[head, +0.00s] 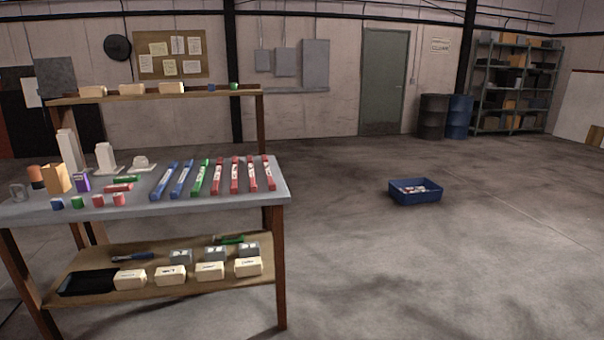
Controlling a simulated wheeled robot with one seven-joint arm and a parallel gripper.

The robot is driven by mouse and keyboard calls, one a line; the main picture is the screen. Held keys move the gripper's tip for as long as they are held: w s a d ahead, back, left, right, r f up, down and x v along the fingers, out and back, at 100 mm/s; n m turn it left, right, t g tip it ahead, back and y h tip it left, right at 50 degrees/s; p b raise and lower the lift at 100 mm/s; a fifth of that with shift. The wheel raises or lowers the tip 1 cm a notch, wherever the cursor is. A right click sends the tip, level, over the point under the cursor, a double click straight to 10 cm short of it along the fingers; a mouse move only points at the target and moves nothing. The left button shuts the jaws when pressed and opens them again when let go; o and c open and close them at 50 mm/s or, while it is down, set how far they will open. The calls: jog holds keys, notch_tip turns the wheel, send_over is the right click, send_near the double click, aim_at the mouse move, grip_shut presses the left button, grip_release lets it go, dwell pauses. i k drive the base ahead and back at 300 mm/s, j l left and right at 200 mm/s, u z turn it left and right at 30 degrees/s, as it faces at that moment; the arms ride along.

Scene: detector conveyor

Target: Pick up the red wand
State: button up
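Several red wands lie side by side on the right half of the workbench top (258,200) at the left of the head view. The rightmost red wand (269,173) is nearest the bench's right end, and another red wand (251,174) lies just left of it. A green wand (200,178) and two blue wands (165,181) lie left of the red ones. All lie flat with pale labels. My gripper is not in view.
A shelf above (200,92) and a lower shelf (205,285) hold cream blocks. A blue crate (415,197) sits on the floor to the right. The floor between is clear.

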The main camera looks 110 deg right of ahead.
aim_at(214, 190)
jog(key=z, duration=3.3)
jog(key=i+u, duration=0.15)
jog(key=i, duration=0.3)
jog(key=i+l+u, duration=0.1)
jog(key=i, duration=0.3)
jog(key=i+l+u, duration=0.15)
jog(key=i, duration=0.3)
jog(key=i+l+u, duration=0.15)
jog(key=i, duration=0.3)
